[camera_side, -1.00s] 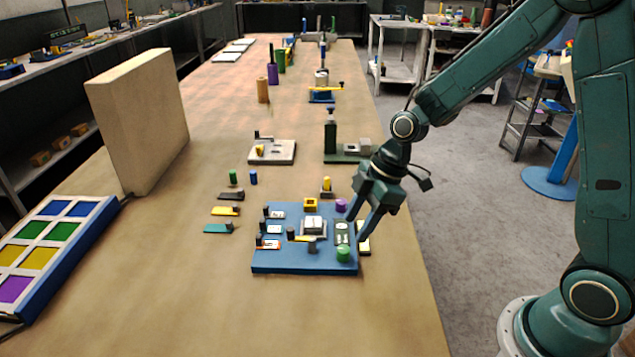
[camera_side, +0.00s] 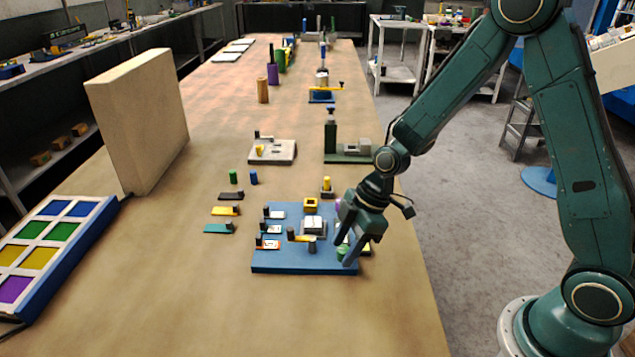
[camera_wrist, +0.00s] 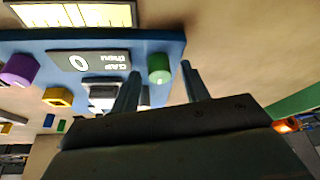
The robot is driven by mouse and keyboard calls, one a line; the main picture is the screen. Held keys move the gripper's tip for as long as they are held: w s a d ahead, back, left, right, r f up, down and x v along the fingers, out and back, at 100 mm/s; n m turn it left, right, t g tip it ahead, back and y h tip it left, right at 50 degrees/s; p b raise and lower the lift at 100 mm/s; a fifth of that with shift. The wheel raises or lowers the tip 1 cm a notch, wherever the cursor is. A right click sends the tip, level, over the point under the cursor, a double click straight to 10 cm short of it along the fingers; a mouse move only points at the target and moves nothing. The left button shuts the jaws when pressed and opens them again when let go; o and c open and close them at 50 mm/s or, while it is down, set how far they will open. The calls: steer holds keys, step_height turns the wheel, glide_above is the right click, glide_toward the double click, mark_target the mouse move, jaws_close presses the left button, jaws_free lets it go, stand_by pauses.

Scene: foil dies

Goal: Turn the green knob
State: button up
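The green knob (camera_side: 341,253) is a short round cylinder at the front right corner of the blue board (camera_side: 290,267). My gripper (camera_side: 344,254) is low over that corner with its fingers pointing down, partly hiding the knob. In the wrist view the green knob (camera_wrist: 159,69) shows between the two open fingertips of my gripper (camera_wrist: 160,71). A gap shows on each side of it there. I cannot tell whether the fingertips reach down around the knob or stay just above it.
A gap readout (camera_wrist: 90,62) showing 0 is beside the knob. The board also carries a purple knob (camera_wrist: 20,70), a yellow block (camera_side: 310,204) and several sliders on the left. The front table area is clear.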

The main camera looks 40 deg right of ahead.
steer(key=c, duration=0.9)
steer(key=shift+m, duration=0.4)
steer(key=m+t, duration=0.1)
steer(key=m, duration=0.2)
steer(key=shift+s+a+h, duration=0.1)
steer(key=shift+h, duration=0.3)
steer(key=m+t+h, duration=0.1)
steer(key=m, duration=0.2)
steer(key=shift+a, duration=0.1)
steer(key=m+h, duration=0.1)
steer(key=m, duration=0.3)
steer(key=shift+t+h, duration=0.3)
steer(key=shift+h, duration=0.1)
steer(key=shift+a+m+h, duration=0.1)
steer(key=shift+m+h, duration=0.5)
steer(key=shift+m, duration=1.4)
